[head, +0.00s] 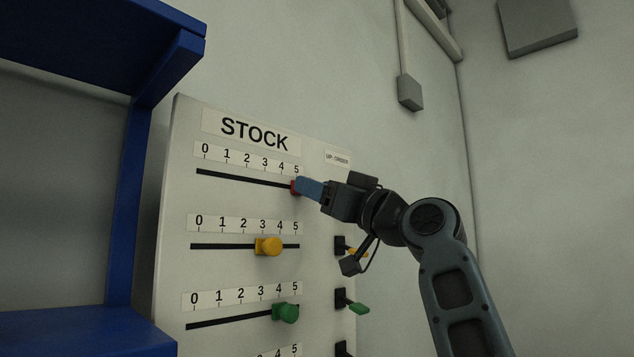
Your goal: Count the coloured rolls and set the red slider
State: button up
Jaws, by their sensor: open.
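The white STOCK board (225,220) stands in the middle of the head view, with several horizontal slots under scales from 0 to 5. The red slider (294,187) is on the top slot at about 5, partly hidden by my gripper. My gripper (302,188) is open, with its blue fingers right at the red slider; I cannot tell if they touch it. The yellow slider (269,246) sits between 3 and 4 on the second slot. The green slider (286,312) sits at about 4 to 5 on the third. No coloured rolls are in view.
A blue shelf frame (125,200) stands close on the left, its visible parts empty. Small levers, one green (358,308), stick out along the board's right side, below my wrist. A grey box (409,92) hangs on the wall behind.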

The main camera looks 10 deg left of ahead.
jog(key=shift+w+a+r, duration=0.15)
jog(key=shift+w+a, duration=0.2)
jog(key=shift+a, duration=0.1)
grip_shut()
dwell(0.3)
jog(key=shift+s+a, duration=0.1)
